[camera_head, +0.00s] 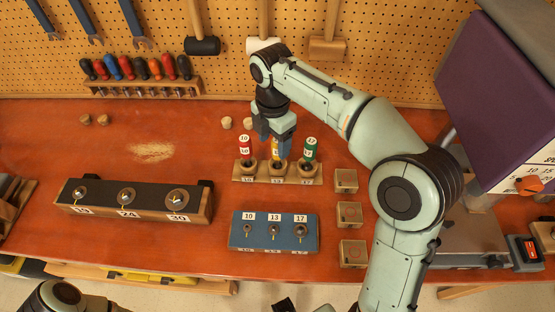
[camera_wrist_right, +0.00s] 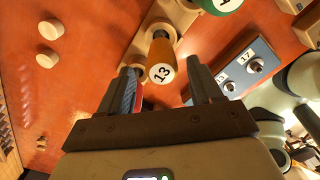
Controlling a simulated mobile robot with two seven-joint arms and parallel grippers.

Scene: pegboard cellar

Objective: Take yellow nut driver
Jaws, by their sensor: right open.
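The yellow nut driver (camera_head: 276,143), labelled 13, stands upright in the middle slot of a small wooden rack (camera_head: 237,174). In the head view my right gripper (camera_head: 274,134) is above it and hides much of its handle. In the right wrist view the handle end (camera_wrist_right: 162,72) shows between the two open fingertips, and they do not appear closed on it. A red driver (camera_head: 244,147), labelled 10, stands to its left, and a green driver (camera_head: 310,150), labelled 17, to its right. My left gripper is not in view.
In front of the rack is a blue block (camera_head: 273,240) with studs marked 10, 13 and 17. A black-topped block (camera_head: 105,195) with larger studs is to the left. Small wooden blocks (camera_head: 346,180) stand to the right. The table's left middle is mostly clear.

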